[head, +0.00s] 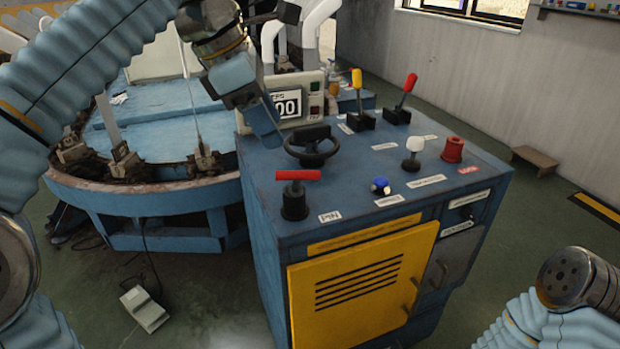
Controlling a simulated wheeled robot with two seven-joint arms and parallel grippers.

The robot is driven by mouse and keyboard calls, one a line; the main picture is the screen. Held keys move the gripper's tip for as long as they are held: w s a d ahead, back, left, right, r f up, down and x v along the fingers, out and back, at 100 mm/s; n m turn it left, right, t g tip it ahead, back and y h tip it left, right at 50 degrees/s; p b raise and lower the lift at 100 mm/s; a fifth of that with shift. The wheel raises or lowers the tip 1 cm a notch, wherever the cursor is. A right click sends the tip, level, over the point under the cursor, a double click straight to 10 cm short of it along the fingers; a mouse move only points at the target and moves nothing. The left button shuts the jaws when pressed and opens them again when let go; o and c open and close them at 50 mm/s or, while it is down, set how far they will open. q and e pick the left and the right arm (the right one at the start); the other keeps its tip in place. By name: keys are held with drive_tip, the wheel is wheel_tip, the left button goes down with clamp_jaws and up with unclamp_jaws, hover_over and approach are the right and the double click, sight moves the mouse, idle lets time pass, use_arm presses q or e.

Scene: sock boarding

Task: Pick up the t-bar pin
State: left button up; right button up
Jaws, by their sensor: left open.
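The t-bar pin (298,175) has a red crossbar and stands upright in a black round socket (295,205) at the front left of the blue console top. A white label reading PIN (330,216) lies to its right. My left gripper (268,118) comes in from the upper left, open and empty. In the picture it is above and left of the pin, apart from it, near the console's left edge. My right arm shows only in part at the lower right; its gripper is not clearly visible.
On the console (330,262) stand a black handwheel (312,147), a display box (300,100), yellow (358,90) and red (406,90) levers, a white knob (414,150), a blue switch (380,185) and a red button (453,150). A blue round machine (150,200) stands left.

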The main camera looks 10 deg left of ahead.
sight(298, 171)
use_arm(q)
drive_tip(key=b+x, duration=0.1)
drive_tip(key=x, duration=0.4)
drive_tip(key=shift+d+f, duration=0.1)
drive_tip(key=shift+f, duration=0.15)
drive_tip(key=x, duration=0.2)
drive_tip(key=b+x, duration=0.1)
drive_tip(key=x, duration=0.3)
drive_tip(key=shift+s+d, duration=0.1)
drive_tip(key=shift+d, duration=0.15)
clamp_jaws()
